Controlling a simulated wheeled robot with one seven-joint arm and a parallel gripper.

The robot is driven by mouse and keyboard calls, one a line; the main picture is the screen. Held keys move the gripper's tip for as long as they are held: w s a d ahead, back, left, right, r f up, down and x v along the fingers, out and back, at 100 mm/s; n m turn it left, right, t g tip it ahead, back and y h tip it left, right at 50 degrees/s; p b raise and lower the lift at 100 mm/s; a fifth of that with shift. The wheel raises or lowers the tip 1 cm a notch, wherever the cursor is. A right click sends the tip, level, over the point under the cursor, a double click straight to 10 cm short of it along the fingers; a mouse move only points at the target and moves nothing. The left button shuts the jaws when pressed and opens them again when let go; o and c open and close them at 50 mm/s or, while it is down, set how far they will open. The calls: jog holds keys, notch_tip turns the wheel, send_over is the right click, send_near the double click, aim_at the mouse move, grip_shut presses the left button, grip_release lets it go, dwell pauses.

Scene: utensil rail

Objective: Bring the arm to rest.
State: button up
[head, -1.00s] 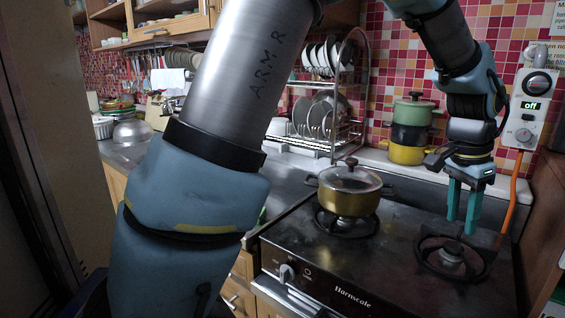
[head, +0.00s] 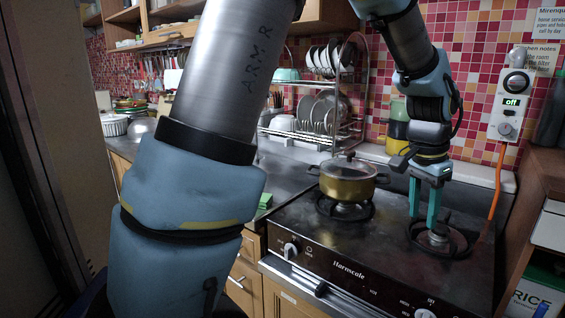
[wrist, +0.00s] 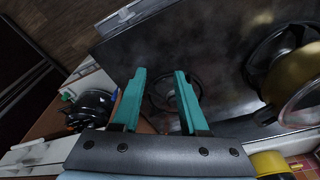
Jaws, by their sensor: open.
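My gripper (head: 424,203) is at the right in the head view, pointing down above the right burner (head: 440,238) of the black stove (head: 350,245). Its two teal fingers are apart with nothing between them. In the wrist view the fingers (wrist: 160,88) are also apart, with the dark stove top beyond them. My arm comes down from the top of the head view, and its large upper link fills the left-middle of that view.
A gold pot with a glass lid (head: 348,181) stands on the left burner, left of my gripper. A dish rack (head: 325,115) stands at the back. An orange cord (head: 492,200) hangs at the right from a wall unit (head: 509,100).

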jog(key=w+a+f+n+y, duration=0.1)
jog(key=w+a+n, duration=0.2)
jog(key=a, duration=0.7)
jog(key=w+a+f+n, duration=0.2)
jog(key=a+n, duration=0.1)
jog(key=a, duration=0.7)
jog(key=s+a+f+n, duration=0.1)
jog(key=s+a+n, duration=0.1)
jog(key=a, duration=0.5)
jog(key=s+a+f+n, duration=0.1)
jog(key=a+n, duration=0.3)
jog(key=a, duration=0.4)
jog(key=shift+s+a+n+t+y, duration=0.15)
jog(key=shift+s+n+t+y, duration=0.2)
jog(key=shift+s, duration=0.45)
jog(key=shift+f, duration=0.1)
